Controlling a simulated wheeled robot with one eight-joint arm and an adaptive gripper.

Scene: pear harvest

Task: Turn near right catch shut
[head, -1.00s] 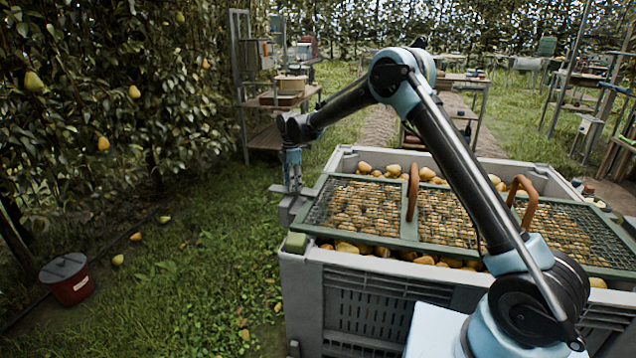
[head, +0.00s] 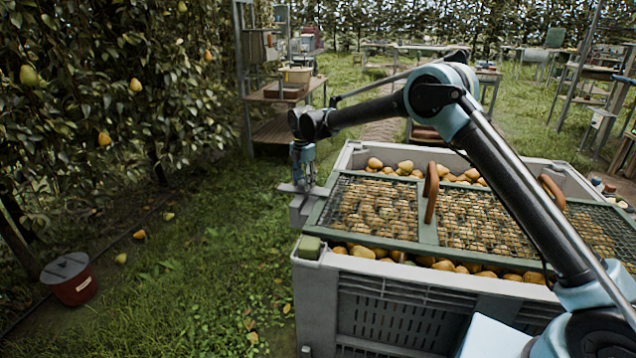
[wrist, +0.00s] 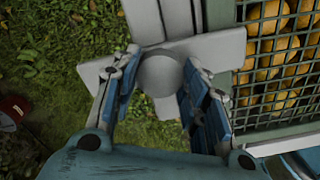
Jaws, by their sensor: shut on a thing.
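The catch (head: 291,188) is a flat grey bar on a grey mount at the left side of the crate (head: 318,290). In the wrist view the catch (wrist: 105,72) has a round grey knob (wrist: 160,73) at its middle. Its right arm reaches over the edge of the mesh lid (wrist: 220,15); its left arm sticks out over the grass. My gripper (head: 302,165) points down onto the catch. In the wrist view my gripper (wrist: 160,88) has its blue-padded fingers on either side of the knob, shut on it. The green-framed lid (head: 430,240) lies over the pears.
The lid has brown handles (head: 431,193). A red bucket (head: 70,280) stands on the grass at left. A wooden shelf (head: 290,92) stands behind. Grass left of the crate is mostly open.

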